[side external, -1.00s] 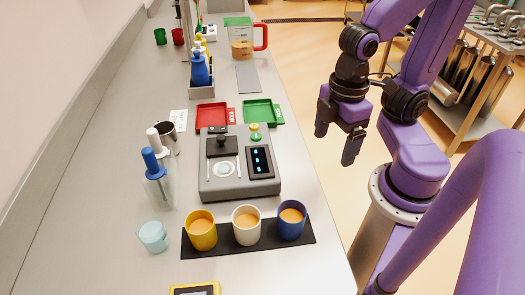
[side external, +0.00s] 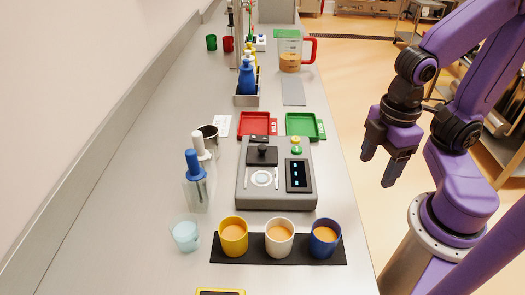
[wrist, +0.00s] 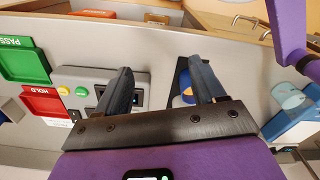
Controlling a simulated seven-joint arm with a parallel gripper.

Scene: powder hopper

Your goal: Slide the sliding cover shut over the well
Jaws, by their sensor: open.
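The sliding cover (side external: 262,156) is a dark square plate with a black knob, on top of a grey machine (side external: 277,200). It sits at the far end of two pale rails. The well (side external: 262,179), a pale round ring with a light centre, lies uncovered between the rails, just nearer the camera than the cover. My gripper (side external: 379,168) is open and empty, off to the right of the machine and away from the cover. In the wrist view my gripper (wrist: 160,70) has its fingers apart, and part of the machine (wrist: 95,75) shows left; I cannot make out cover or well.
A black display panel (side external: 298,175) and a green-yellow button (side external: 296,145) are beside the cover. A red tray (side external: 254,123) and green tray (side external: 301,123) lie behind. Yellow (side external: 233,237), white (side external: 279,239) and blue (side external: 324,239) mugs stand in front. Pump bottles (side external: 198,180) stand left.

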